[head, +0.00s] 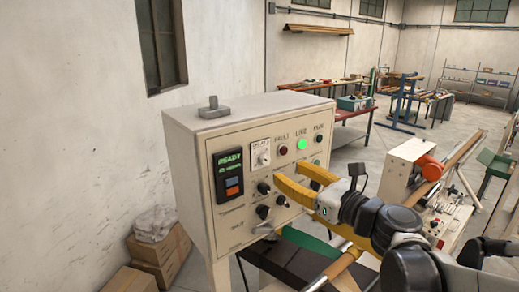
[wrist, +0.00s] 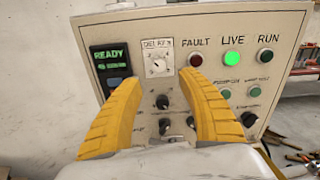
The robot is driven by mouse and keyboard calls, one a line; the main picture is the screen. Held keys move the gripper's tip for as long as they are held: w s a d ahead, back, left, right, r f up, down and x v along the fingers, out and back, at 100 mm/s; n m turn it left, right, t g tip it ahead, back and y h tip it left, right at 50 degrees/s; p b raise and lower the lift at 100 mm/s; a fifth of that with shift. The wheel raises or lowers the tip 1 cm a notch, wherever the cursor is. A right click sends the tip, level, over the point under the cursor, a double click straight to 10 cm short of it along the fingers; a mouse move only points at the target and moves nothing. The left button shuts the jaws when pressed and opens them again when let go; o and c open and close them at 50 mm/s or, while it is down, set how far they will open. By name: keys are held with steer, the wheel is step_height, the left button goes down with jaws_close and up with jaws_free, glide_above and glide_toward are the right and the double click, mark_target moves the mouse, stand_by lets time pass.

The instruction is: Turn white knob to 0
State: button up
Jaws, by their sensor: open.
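The white knob (wrist: 157,65) sits on a pale square plate marked DELAY in the wrist view, near the top of the cream control box's front. The plate (head: 260,153) also shows in the head view, but it is too small there to read the knob's setting. My gripper (wrist: 159,80) is open and empty, its yellow fingers pointing at the panel. In the wrist view the fingertips lie to either side of and slightly below the knob. In the head view my gripper (head: 289,173) is right of and below the plate. I cannot tell whether the fingers touch the panel.
A green READY display (wrist: 112,57) is left of the plate. FAULT, a lit green LIVE (wrist: 232,58) and RUN lamps are to its right. Several black knobs (wrist: 163,102) are below. Cardboard boxes (head: 158,262) stand on the floor at left.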

mark_target(267, 161)
steer(key=p+x, duration=0.1)
steer(key=x, duration=0.9)
steer(key=shift+a+f, duration=0.1)
steer(key=shift+a, duration=0.05)
jaws_close()
